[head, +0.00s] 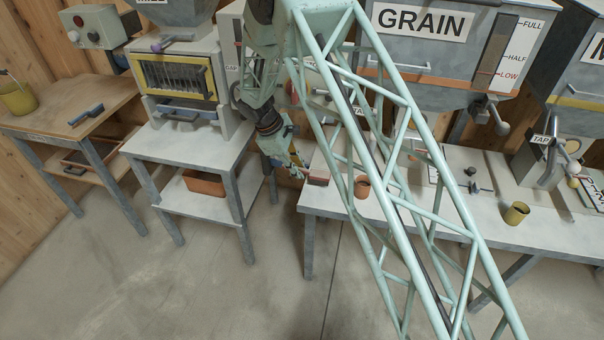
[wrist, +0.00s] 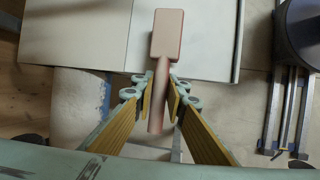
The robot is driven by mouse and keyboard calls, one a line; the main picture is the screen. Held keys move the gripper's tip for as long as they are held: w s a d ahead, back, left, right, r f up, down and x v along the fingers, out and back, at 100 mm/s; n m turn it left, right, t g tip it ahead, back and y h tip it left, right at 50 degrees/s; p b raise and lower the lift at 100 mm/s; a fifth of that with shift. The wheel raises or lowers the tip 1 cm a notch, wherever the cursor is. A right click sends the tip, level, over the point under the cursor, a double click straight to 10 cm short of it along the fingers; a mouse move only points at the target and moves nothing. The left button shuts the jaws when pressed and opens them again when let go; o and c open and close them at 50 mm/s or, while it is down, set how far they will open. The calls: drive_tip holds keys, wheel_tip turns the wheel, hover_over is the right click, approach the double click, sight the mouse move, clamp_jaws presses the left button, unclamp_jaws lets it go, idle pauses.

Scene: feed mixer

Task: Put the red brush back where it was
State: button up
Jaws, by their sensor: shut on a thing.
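The red brush shows in the wrist view (wrist: 166,38) as a dull red rectangular block with a slim handle. My gripper (wrist: 160,98) is shut on the handle, with one yellow-padded finger on each side. The block points away from my gripper, over the pale table's front edge. In the head view, my gripper (head: 298,167) is at the left front corner of the grain table (head: 325,201), and the brush (head: 318,179) shows small there. I cannot tell whether the brush touches the tabletop.
A red-brown cup (head: 362,187) stands right of the brush, partly near my arm's lattice. A yellow cup (head: 517,213) stands farther right. The mill table (head: 190,150) is left across a gap. A blue-handled brush (head: 86,114) lies on the wooden table (head: 50,112).

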drive_tip(key=shift+w+d+f, duration=0.15)
drive_tip(key=shift+d+f, duration=0.3)
drive_tip(key=shift+d, duration=0.2)
drive_tip(key=shift+a+f, duration=0.1)
drive_tip(key=shift+f, duration=0.2)
drive_tip(key=shift+f+b, duration=0.15)
drive_tip(key=shift+b, duration=0.15)
drive_tip(key=o, duration=0.8)
drive_tip(key=shift+o, duration=0.2)
drive_tip(key=p+v, duration=0.2)
drive_tip(key=v, duration=1)
drive_tip(key=shift+r, duration=0.25)
